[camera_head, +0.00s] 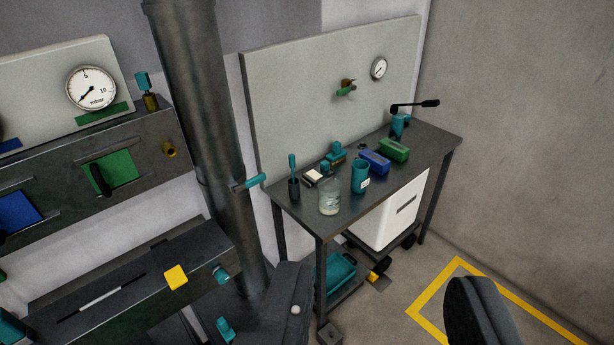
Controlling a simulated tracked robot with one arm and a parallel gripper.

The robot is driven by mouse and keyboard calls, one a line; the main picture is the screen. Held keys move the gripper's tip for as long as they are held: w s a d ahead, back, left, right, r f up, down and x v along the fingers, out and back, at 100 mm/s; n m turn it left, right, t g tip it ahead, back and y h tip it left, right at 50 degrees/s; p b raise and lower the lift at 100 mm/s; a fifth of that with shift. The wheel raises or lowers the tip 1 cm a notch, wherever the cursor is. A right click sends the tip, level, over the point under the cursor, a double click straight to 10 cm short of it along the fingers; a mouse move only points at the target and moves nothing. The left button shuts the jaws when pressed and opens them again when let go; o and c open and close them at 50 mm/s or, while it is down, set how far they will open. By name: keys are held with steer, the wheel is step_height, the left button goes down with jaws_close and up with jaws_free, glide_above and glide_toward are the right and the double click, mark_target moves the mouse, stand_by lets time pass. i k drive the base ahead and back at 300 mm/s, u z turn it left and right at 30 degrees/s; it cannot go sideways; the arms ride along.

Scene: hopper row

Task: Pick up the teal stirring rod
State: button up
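The teal stirring rod (292,165) appears to be the thin teal rod standing upright in a small dark cup (294,189). The cup is at the near left end of a dark workbench (318,222). The rod's lower part is hidden inside the cup. Nothing is seen touching the rod.
A clear bottle (329,196), a teal cup (360,178), a blue box (375,162) and a green box (394,149) crowd the bench right of the rod. A thick pipe (202,110) with a teal handle (250,183) stands left. A white bin (395,215) is underneath.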

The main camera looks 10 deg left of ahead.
mark_target(292, 157)
steer(key=z, duration=0.4)
steer(key=i, duration=1.2)
steer(key=u, duration=0.4)
steer(key=i, duration=1.15)
steer(key=u, duration=0.85)
